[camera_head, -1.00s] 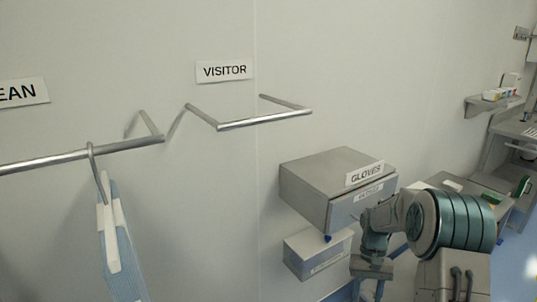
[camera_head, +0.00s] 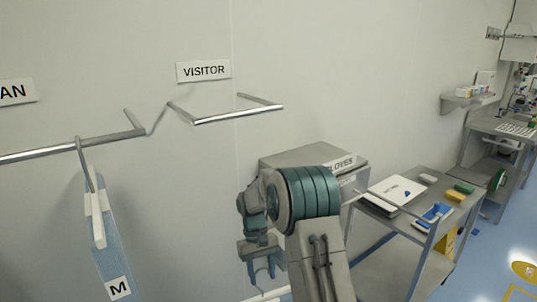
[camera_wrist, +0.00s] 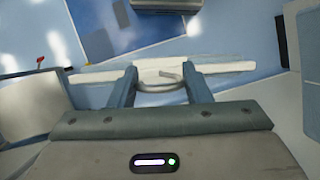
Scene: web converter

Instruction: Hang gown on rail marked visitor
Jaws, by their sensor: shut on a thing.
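The VISITOR sign (camera_head: 203,71) is on the wall above a short silver rail (camera_head: 240,115), which is empty. My gripper (camera_head: 262,268) is below that rail, in front of the wall. In the wrist view, my gripper (camera_wrist: 162,84) is shut on a grey hook at the top of a white hanger (camera_wrist: 230,67). In the head view, only a sliver of this hanger (camera_head: 268,296) shows at the bottom edge. The gown on it is mostly out of sight or hard to tell from the blue background.
Another blue gown (camera_head: 112,245) marked M hangs from a longer rail (camera_head: 30,154) at left, under a partly cut sign (camera_head: 14,91). A gloves box (camera_head: 310,155) stands behind my arm. A steel cart (camera_head: 395,210) with several items is at right.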

